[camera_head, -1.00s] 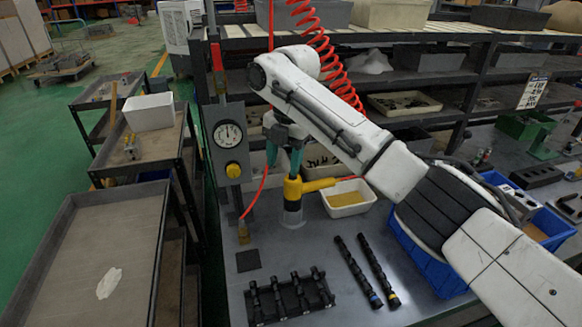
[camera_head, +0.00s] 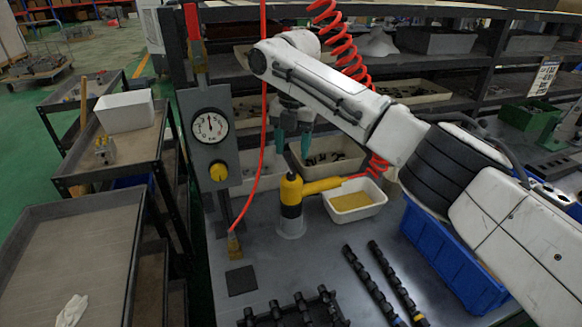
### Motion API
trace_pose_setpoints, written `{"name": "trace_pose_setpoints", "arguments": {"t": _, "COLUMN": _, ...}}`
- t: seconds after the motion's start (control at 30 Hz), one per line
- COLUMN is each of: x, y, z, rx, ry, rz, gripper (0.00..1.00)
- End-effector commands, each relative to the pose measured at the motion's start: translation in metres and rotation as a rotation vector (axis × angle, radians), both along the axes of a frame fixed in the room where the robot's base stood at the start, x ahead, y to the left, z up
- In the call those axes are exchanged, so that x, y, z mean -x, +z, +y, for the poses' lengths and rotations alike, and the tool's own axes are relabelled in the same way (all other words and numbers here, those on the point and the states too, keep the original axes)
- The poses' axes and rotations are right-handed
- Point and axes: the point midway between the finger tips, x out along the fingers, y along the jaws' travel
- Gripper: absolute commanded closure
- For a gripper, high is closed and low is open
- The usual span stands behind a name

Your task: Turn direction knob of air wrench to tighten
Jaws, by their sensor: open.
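The yellow and black air wrench (camera_head: 291,200) stands upright on the grey workbench, its yellow handle pointing right. A red coiled hose hangs behind my arm, and a red line runs to the handle's end. My gripper (camera_head: 293,148), with teal fingers, hangs just above the wrench head. Its fingers are apart and empty, and they do not appear to touch the wrench. The direction knob is too small to make out on the wrench.
A gauge panel (camera_head: 208,138) with a yellow knob stands left of the wrench. A white tray (camera_head: 354,201) sits right of it, and a blue crate (camera_head: 452,262) further right. Two dark shafts (camera_head: 384,284) and a black rack (camera_head: 294,316) lie in front. A dark pad (camera_head: 241,281) lies at left.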

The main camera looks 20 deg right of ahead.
Motion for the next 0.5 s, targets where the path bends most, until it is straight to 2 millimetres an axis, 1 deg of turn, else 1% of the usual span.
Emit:
{"name": "trace_pose_setpoints", "arguments": {"t": 0.03, "x": 0.0, "y": -0.01, "z": 0.0, "rx": 0.0, "ry": 0.0, "rz": 0.001, "gripper": 0.47}}
{"name": "trace_pose_setpoints", "arguments": {"t": 0.1, "x": 0.0, "y": -0.023, "z": 0.0, "rx": 0.0, "ry": -0.001, "rz": 0.003, "gripper": 0.47}}
{"name": "trace_pose_setpoints", "arguments": {"t": 0.3, "x": 0.0, "y": -0.051, "z": 0.001, "rx": 0.0, "ry": 0.0, "rz": 0.001, "gripper": 0.47}}
{"name": "trace_pose_setpoints", "arguments": {"t": 0.5, "x": -0.001, "y": -0.063, "z": 0.002, "rx": 0.0, "ry": 0.0, "rz": 0.0, "gripper": 0.47}}
